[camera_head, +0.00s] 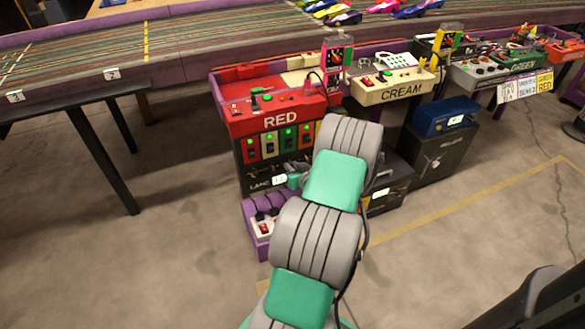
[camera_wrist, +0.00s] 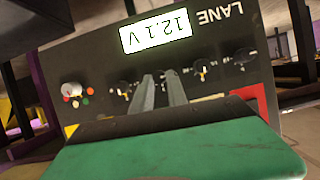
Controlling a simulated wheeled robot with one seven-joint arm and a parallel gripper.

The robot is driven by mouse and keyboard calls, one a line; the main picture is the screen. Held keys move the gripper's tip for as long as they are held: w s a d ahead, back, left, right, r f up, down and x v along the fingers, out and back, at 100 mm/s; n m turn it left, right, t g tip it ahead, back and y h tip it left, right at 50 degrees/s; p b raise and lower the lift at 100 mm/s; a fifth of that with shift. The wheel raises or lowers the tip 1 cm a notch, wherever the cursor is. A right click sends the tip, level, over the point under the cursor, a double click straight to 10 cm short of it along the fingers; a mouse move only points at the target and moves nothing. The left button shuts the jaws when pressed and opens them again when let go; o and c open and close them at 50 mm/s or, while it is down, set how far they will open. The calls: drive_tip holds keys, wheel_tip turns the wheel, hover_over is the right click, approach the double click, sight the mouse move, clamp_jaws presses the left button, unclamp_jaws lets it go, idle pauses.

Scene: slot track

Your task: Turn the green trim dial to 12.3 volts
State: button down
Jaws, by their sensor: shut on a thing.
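A black panel marked LANE (camera_wrist: 90,60) fills the wrist view, upside down. Its lit display (camera_wrist: 156,31) reads 12.1 V. My gripper (camera_wrist: 160,76) has its two grey fingers pointing at a row of small dark dials below the display in this picture. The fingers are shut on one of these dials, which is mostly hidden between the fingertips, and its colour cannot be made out. In the head view the panel's display (camera_head: 280,180) shows small under the RED station, and my arm hides much of the panel's right side.
Other dials stand close by, one left of the fingers (camera_wrist: 123,89) and one right of them (camera_wrist: 203,67). A pale knob with coloured dots (camera_wrist: 72,90) sits at the panel's left. In the head view, a purple box (camera_head: 256,222) stands low in front, and a blue-topped unit (camera_head: 445,117) stands right.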

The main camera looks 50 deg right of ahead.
drive_tip(key=shift+s+d+f+m+t+y+b, duration=0.15)
drive_tip(key=shift+m+t+y+b, duration=0.55)
drive_tip(key=shift+m+b, duration=0.6)
drive_tip(key=shift+s+d+f+m+t+y+b, duration=0.15)
drive_tip(key=shift+m+t+y+b, duration=0.35)
drive_tip(key=shift+m+y+b, duration=0.75)
drive_tip(key=shift+w+r+m+h, duration=0.1)
drive_tip(key=shift+m+h, duration=0.25)
drive_tip(key=shift+m, duration=0.1)
drive_tip(key=c, duration=1.3)
unclamp_jaws()
